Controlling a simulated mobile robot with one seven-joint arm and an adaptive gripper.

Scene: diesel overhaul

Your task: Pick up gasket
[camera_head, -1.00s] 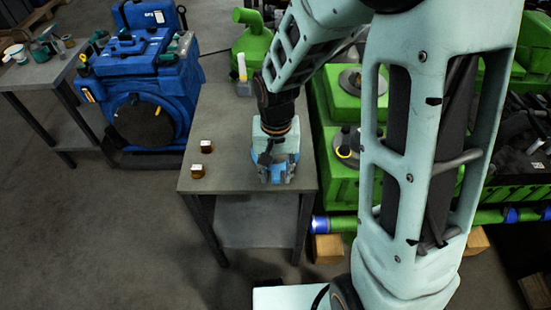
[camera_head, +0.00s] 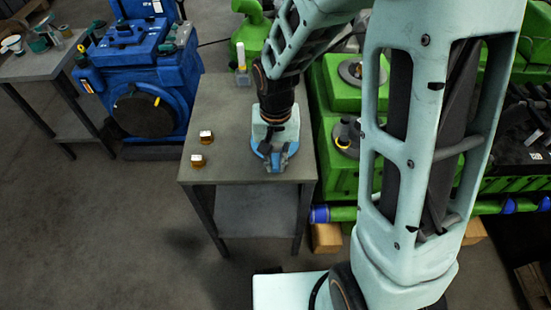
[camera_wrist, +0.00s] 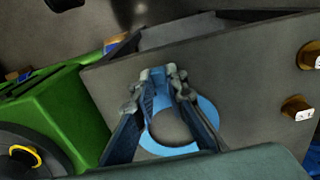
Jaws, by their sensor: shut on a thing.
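The gasket is a light blue flat ring (camera_wrist: 168,150) in the wrist view, with the grey table showing through its middle. In the head view its blue edge (camera_head: 257,149) shows under my gripper, near the front right of the grey table (camera_head: 226,108). My gripper (camera_wrist: 165,76) points down over the table, its fingertips close together on the ring's far edge. It also shows in the head view (camera_head: 277,163). The jaws are shut on the gasket. The fingers hide part of the ring, and I cannot tell whether it touches the tabletop.
Two small brown, white-topped pieces (camera_head: 206,136) (camera_head: 197,160) stand at the table's left edge. A blue machine (camera_head: 140,75) is left; green engine parts (camera_head: 340,95) are close on the right.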

